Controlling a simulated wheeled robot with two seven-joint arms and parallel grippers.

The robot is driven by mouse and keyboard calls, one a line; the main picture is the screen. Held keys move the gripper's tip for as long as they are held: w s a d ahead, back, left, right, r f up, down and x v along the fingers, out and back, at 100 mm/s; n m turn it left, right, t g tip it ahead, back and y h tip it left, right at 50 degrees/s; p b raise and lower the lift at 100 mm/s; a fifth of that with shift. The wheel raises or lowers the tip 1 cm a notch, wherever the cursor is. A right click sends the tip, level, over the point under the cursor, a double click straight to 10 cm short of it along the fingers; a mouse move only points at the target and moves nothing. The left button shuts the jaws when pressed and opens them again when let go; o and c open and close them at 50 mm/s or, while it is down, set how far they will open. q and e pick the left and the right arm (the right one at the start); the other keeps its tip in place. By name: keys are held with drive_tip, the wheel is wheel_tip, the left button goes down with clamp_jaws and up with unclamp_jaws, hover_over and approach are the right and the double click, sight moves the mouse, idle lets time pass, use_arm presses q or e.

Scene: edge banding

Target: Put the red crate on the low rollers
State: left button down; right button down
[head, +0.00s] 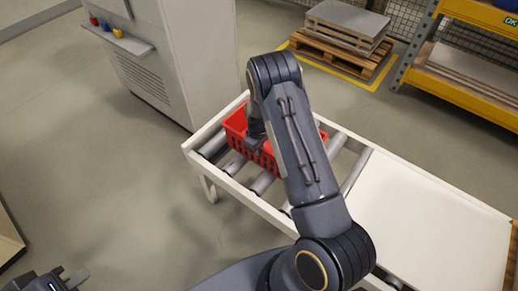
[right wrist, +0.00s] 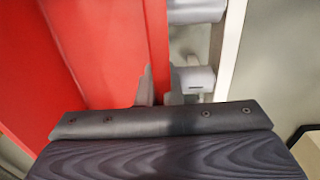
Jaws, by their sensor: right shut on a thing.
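The red crate (head: 236,122) is at the far left end of the low rollers (head: 263,182), inside the white frame, partly hidden by my right arm. It looks level; whether its base fully touches the rollers is hard to tell. My right gripper (head: 256,143) is at the crate's near side wall. In the right wrist view my right gripper (right wrist: 168,84) is shut on the red crate's wall (right wrist: 157,40), one finger on each side. My left gripper (head: 70,279) is at the bottom left corner, away from the crate; its finger gap is unclear.
A white table top (head: 430,220) adjoins the rollers on the right. A grey-white machine cabinet (head: 175,60) stands behind the rollers' left end. A pallet with boards (head: 340,35) and a yellow rack (head: 470,95) stand at the back. Floor at left is clear.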

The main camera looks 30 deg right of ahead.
drive_tip(key=shift+w, duration=0.1)
drive_tip(key=shift+f, duration=0.1)
drive_tip(key=c, duration=1.6)
unclamp_jaws()
drive_tip(key=shift+r, duration=0.35)
drive_tip(key=r, duration=1.1)
drive_tip(key=shift+s+a+r+p, duration=0.15)
drive_tip(key=shift+s+a+p, duration=0.05)
drive_tip(key=shift+p, duration=0.2)
drive_tip(key=s+a+r+m+t+y, duration=0.2)
drive_tip(key=s+a+r+m, duration=0.15)
drive_tip(key=s+r, duration=0.65)
drive_tip(key=s+a+r+m+t+y, duration=0.2)
drive_tip(key=s+a+r, duration=0.2)
drive_tip(key=s+r, duration=0.6)
drive_tip(key=shift+m+t, duration=0.35)
drive_tip(key=shift+t, duration=0.35)
drive_tip(key=s+a, duration=0.1)
drive_tip(key=s, duration=0.2)
drive_tip(key=s+a+r, duration=0.1)
drive_tip(key=s, duration=0.2)
drive_tip(key=s+a, duration=0.1)
drive_tip(key=s, duration=0.2)
drive_tip(key=shift+a+r, duration=0.3)
drive_tip(key=shift+a, duration=0.05)
